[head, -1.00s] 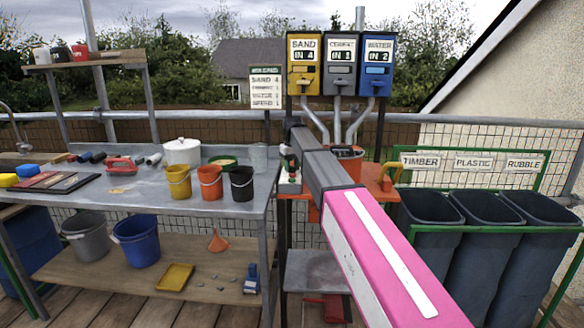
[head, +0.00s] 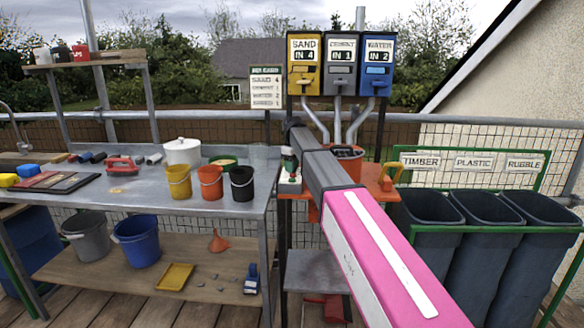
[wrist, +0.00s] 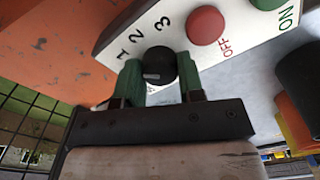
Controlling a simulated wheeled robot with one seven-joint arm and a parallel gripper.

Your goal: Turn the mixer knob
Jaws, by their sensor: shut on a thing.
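The mixer knob (wrist: 156,57) is a round black dial with a pale mark, on a white control panel (wrist: 177,32). The numbers 1, 2 and 3 are printed beside it. My gripper (wrist: 159,70) has its two green fingers on either side of the knob, shut on it. In the head view my gripper (head: 289,163) is at the panel (head: 290,187), and the knob is hidden there. The mixer (head: 347,153), an orange drum, stands partly behind my arm.
A red OFF button (wrist: 206,25) and a green ON button (wrist: 268,3) sit close to the knob. Yellow, orange and black buckets (head: 241,184) stand left on the metal bench (head: 130,200). Sand, cement and water dispensers (head: 340,65) hang above; waste bins (head: 480,225) stand right.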

